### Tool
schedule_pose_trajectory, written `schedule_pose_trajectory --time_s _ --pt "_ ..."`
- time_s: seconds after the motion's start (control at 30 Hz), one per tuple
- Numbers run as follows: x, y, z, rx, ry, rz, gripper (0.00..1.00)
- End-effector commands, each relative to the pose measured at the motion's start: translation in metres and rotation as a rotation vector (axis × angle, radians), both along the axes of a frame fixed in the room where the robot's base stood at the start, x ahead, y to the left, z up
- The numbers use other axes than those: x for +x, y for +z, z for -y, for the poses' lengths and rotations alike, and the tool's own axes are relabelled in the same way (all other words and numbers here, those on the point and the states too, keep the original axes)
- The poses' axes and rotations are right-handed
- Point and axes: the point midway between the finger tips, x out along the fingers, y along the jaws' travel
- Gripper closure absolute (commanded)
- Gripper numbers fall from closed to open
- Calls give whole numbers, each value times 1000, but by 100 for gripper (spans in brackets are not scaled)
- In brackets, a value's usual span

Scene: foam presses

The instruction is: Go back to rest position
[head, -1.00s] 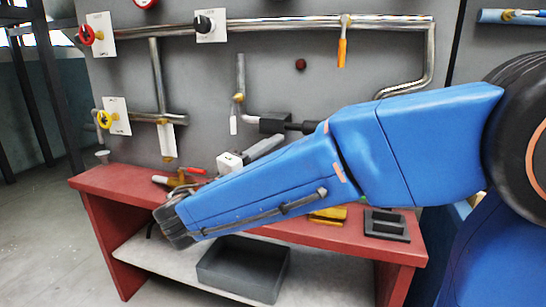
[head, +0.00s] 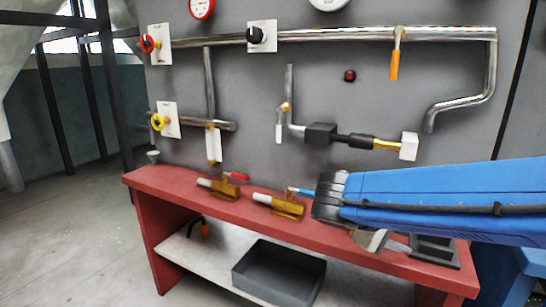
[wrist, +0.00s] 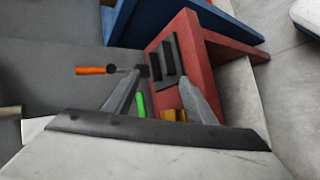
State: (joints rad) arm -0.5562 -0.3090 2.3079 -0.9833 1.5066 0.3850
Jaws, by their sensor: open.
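My blue arm reaches in from the right of the head view, over the right half of the red bench (head: 160,183). Its black wrist end hides part of the bench top, and only a small pale part of the gripper shows below it. In the wrist view my gripper (wrist: 160,98) has two grey fingers standing wide apart. Nothing is held between them. The red bench top also shows beyond the fingers in the wrist view (wrist: 196,62).
A dark block (head: 435,250) sits on the bench's right end. Tools with brass-coloured parts (head: 218,190) lie at its left. A grey bin (head: 280,272) stands on the lower shelf. Pipes and an orange-handled valve (head: 395,65) are on the wall. Floor at left is clear.

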Motion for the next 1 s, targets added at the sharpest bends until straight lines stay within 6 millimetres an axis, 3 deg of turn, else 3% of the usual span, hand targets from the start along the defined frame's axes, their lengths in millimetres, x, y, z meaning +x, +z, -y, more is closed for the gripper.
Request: schedule_pose_trajectory --time_s 0.03,0.2,0.5,0.73,1.0 --pt "-15 -11 12 66 -28 -18 49" --pt "-60 -49 26 312 -89 -60 49" --pt "-118 -94 8 737 -157 16 49" --pt "-133 -103 -15 981 -177 159 49" --pt "-135 -102 -25 1072 -179 235 49"
